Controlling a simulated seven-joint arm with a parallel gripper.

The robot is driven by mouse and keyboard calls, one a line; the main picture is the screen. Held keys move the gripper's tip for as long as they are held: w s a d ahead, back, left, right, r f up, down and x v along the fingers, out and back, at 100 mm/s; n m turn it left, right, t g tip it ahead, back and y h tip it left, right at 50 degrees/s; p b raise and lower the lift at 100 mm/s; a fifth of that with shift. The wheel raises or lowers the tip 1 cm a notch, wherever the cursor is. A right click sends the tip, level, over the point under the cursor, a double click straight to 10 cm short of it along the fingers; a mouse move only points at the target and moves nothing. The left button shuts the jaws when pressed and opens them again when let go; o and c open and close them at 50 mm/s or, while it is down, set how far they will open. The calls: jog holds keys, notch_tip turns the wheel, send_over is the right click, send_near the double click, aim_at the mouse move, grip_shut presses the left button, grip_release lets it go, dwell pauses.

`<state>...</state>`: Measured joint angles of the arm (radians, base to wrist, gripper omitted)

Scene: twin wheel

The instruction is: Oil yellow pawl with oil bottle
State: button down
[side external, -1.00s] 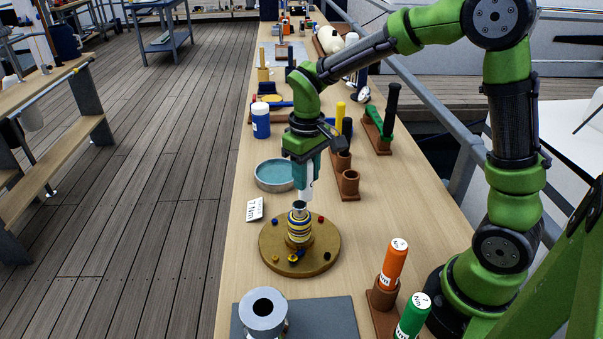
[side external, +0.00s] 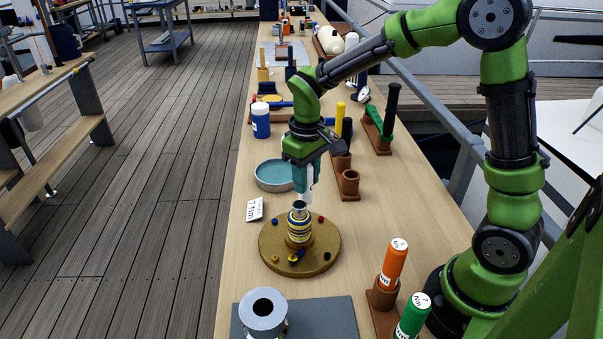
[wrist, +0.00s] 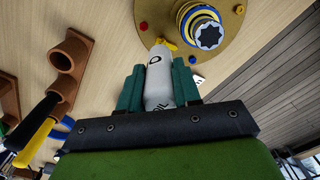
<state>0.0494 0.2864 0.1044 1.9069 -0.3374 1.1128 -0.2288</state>
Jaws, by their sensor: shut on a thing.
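My gripper (side external: 307,180) is shut on a white oil bottle (wrist: 158,88) with dark lettering. The bottle hangs nozzle down above the back of a round brass-coloured base (side external: 324,245). A small yellow piece (wrist: 167,44) shows at the bottle's far end in the wrist view; I cannot tell whether it is the nozzle or a part behind it. A striped yellow-and-blue hub (side external: 299,228) stands mid-base, with a dark star-shaped socket (wrist: 208,34) on top. Small yellow parts sit at the base's front left (side external: 275,259) and front (side external: 293,258); which is the yellow pawl is unclear.
A teal round dish (side external: 273,175) and a white label card (side external: 255,209) lie behind and left of the base. Brown holders (side external: 348,184) stand to the right. A grey cylinder (side external: 263,312) and orange (side external: 393,262) and green (side external: 412,318) handles are in front.

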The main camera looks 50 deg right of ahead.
dwell(0.6)
jog(key=shift+r, duration=1.25)
jog(key=shift+r, duration=2)
jog(key=shift+d, duration=0.1)
jog(key=shift+s+d+r, duration=0.3)
jog(key=shift+s+d, duration=0.4)
